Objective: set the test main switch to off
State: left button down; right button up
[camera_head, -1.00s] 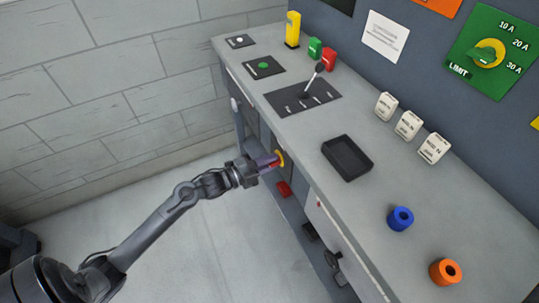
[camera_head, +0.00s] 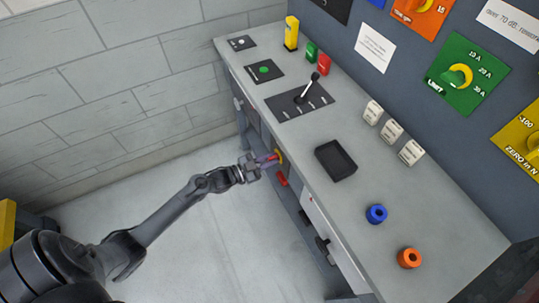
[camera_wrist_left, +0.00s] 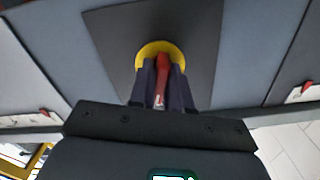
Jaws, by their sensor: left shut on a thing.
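The main switch has a red handle (camera_wrist_left: 162,76) on a yellow disc (camera_wrist_left: 160,47), set on a dark plate (camera_wrist_left: 108,40) on the front of the bench. In the head view its yellow disc (camera_head: 279,156) shows below the bench's front edge. My left gripper (camera_head: 268,160) reaches it from the left, shut on the red handle. In the left wrist view the two dark fingers (camera_wrist_left: 162,75) stand on either side of the handle, which lies between them. Part of the handle is hidden by the fingers. My right gripper is not in view.
The bench top (camera_head: 385,182) carries a lever panel (camera_head: 298,103), a black tray (camera_head: 335,160), white boxes (camera_head: 391,133), a blue ring (camera_head: 376,214) and an orange ring (camera_head: 409,258). Another red handle (camera_head: 281,178) sits below the switch.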

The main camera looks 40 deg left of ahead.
pick_arm(q)
jog(key=n+p, duration=0.1)
jog(key=n, duration=0.2)
jog(key=shift+r+p, duration=0.15)
jog(key=shift+p, duration=0.25)
jog(key=shift+n, duration=0.4)
jog(key=c, duration=1.2)
grip_release()
jog(key=shift+o, duration=0.2)
jog(key=shift+s, duration=0.1)
